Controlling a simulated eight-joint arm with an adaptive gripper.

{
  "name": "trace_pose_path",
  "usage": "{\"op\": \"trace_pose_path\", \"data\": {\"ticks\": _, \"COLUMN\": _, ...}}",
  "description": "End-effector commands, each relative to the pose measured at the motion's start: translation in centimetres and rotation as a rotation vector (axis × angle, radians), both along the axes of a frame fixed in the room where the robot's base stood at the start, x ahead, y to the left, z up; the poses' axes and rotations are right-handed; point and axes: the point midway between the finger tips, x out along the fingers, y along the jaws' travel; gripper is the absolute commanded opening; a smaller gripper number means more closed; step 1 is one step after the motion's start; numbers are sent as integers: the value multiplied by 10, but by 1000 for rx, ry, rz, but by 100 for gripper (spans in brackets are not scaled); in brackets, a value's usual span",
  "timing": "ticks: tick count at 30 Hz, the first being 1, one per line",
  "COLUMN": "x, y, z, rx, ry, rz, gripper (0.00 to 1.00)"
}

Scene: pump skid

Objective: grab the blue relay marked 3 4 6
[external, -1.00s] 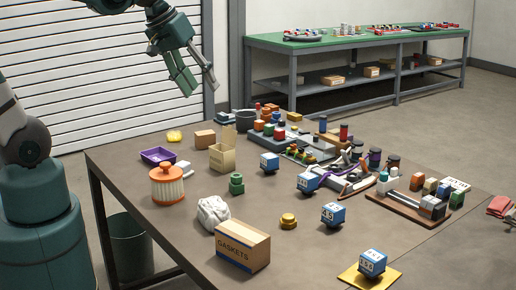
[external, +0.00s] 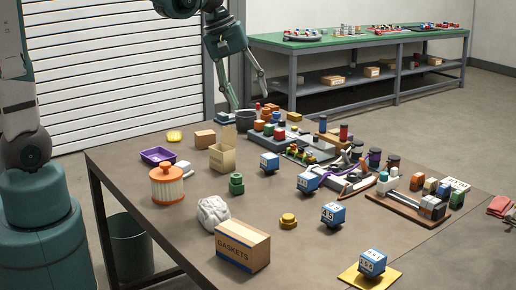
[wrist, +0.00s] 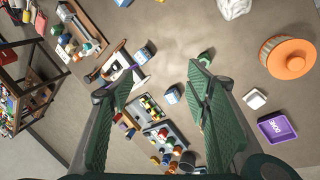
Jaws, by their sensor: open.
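Several blue relays with white marked tops stand on the brown table. One (external: 270,163) is near the middle, one (external: 308,182) is to its right, one (external: 333,215) is nearer the front, and one (external: 372,263) sits on a yellow plate at the front. Their markings are too small to read surely, so I cannot tell which is 3 4 6. My gripper (external: 249,98) is open and empty, above the far side of the table. In the wrist view, a relay (wrist: 172,95) shows between my open fingers (wrist: 163,75), well below them. Another relay (wrist: 144,53) lies further up.
Trays of coloured parts (external: 300,153) crowd the right and back of the table. An orange-lidded filter (external: 166,187), a purple tray (external: 157,155), a green nut stack (external: 236,183) and a gaskets box (external: 243,246) stand left and front.

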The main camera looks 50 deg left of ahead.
Motion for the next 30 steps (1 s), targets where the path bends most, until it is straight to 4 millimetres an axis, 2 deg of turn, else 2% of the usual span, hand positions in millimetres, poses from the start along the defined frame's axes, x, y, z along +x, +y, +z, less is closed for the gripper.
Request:
{"op": "trace_pose_path", "data": {"ticks": 3, "x": 19, "y": -3, "z": -12, "rx": -32, "ry": 32, "rz": 49, "gripper": 48}}
{"op": "trace_pose_path", "data": {"ticks": 17, "x": 81, "y": -16, "z": -63, "rx": -139, "ry": 165, "rz": 242, "gripper": 48}}
{"op": "trace_pose_path", "data": {"ticks": 30, "x": 133, "y": -27, "z": -125, "rx": -226, "ry": 302, "rz": 425, "gripper": 48}}
